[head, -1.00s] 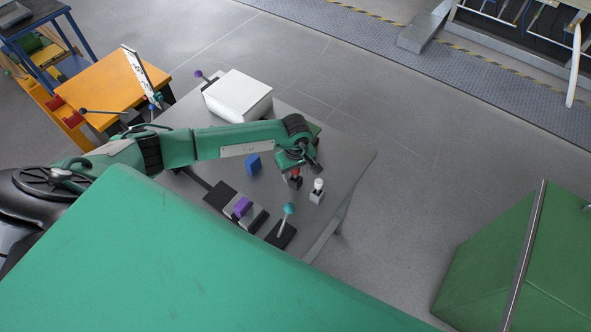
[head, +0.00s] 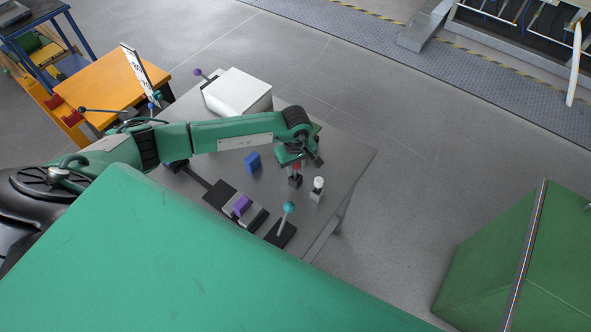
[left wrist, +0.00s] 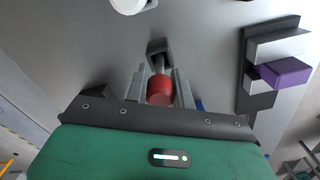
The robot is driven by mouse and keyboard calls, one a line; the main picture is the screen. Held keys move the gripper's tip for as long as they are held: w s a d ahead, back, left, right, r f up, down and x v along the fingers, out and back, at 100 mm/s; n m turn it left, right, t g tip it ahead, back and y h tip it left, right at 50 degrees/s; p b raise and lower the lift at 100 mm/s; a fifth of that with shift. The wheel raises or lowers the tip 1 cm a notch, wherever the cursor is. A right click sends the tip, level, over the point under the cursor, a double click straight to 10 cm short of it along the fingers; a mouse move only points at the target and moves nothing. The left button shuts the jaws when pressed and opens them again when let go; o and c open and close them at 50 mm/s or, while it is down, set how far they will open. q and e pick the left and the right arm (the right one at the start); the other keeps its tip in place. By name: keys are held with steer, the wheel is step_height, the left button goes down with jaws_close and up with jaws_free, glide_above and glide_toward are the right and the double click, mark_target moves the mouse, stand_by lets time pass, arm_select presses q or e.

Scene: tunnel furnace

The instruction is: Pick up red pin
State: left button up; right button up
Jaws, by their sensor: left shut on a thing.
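The red pin (head: 297,167) is at the right part of the grey table, just above a small dark block (head: 295,182). My left gripper (head: 292,162) comes down over it from above. In the left wrist view the red head of the pin (left wrist: 160,92) sits between my two grey fingers, which are shut on it. Its grey stem points towards the dark block (left wrist: 159,47); I cannot tell whether the tip is still inside the block. My right gripper is not in view.
A white-topped pin (head: 318,184) stands close to the right. A blue block (head: 252,162), a purple-handled fixture (head: 242,206) and a teal-knobbed lever (head: 288,208) are on the table (head: 345,170). A white box (head: 238,92) stands at the back.

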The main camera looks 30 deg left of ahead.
arm_select(q)
step_height(320, 180, up, 18)
steer(key=b, duration=0.5)
steer(key=s+d+f+m, duration=0.2)
steer(key=s+d+m, duration=0.3)
steer(key=s+m, duration=0.5)
steer(key=w+a+r+n+b, duration=0.2)
steer(key=w+a+n+b, duration=0.3)
steer(key=w+n, duration=0.5)
step_height(320, 180, down, 10)
steer(key=shift+s+f+p, duration=0.1)
steer(key=shift+p, duration=1)
step_height(320, 180, down, 5)
steer(key=shift+r+p, duration=0.15)
steer(key=shift+p, duration=0.25)
steer(key=shift+f, duration=0.5)
step_height(320, 180, down, 3)
steer(key=shift+f+p, duration=0.15)
steer(key=shift+p, duration=0.3)
steer(key=shift+f, duration=0.3)
